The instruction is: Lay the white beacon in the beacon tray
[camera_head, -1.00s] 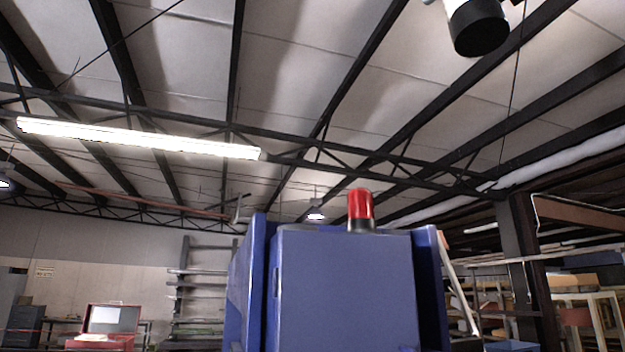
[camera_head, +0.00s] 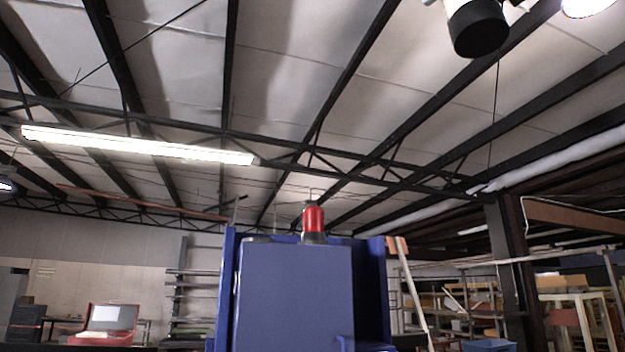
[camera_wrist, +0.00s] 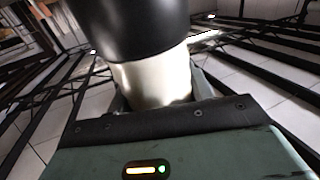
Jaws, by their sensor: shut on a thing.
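The white beacon (camera_wrist: 150,75) is in my gripper (camera_wrist: 158,98) in the wrist view. Its pale body sits between the fingers, and its wide black base (camera_wrist: 120,25) points away from the gripper. In the head view the beacon's black base (camera_head: 478,30) hangs at the top right, with a little white above it. It is held in the air, touching nothing I can see. The gripper itself is almost wholly beyond the top edge there. No beacon tray can be made out in either view.
A blue cabinet-like machine (camera_head: 295,295) stands ahead, with a red beacon (camera_head: 313,222) on top. A red case (camera_head: 108,322) with a pale panel is at the lower left. Shelving (camera_head: 193,295) stands behind it. Tables and a blue bin (camera_head: 490,345) are at the right.

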